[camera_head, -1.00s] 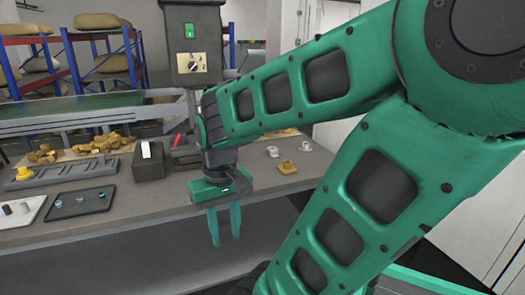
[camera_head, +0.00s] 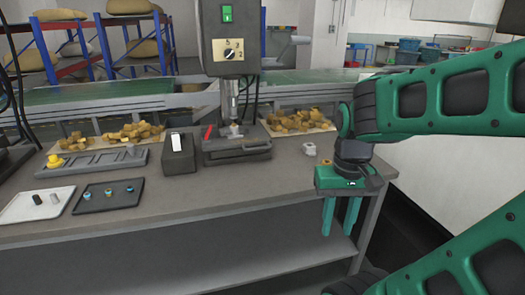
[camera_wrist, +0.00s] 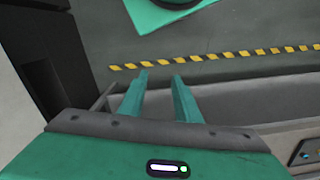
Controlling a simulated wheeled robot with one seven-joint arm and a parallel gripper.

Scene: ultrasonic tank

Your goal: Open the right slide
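My gripper (camera_head: 342,216) hangs at the right end of the workbench in the head view, its two green fingers pointing down. The fingers are apart with nothing between them; they also show in the wrist view (camera_wrist: 160,82). No part is clearly marked as the right slide. A press (camera_head: 228,55) with a green switch and a dial stands at the bench's middle. Its dark base (camera_head: 236,152) has a red lever (camera_head: 209,132). The gripper is well to the right of this base and touches nothing there.
A dark box (camera_head: 178,158) with a white switch stands left of the press. A grey rail (camera_head: 92,162), a white tray (camera_head: 36,207) and a black tray (camera_head: 108,197) lie farther left. Wooden-looking pieces lie behind. The wrist view shows floor with yellow-black tape (camera_wrist: 215,57).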

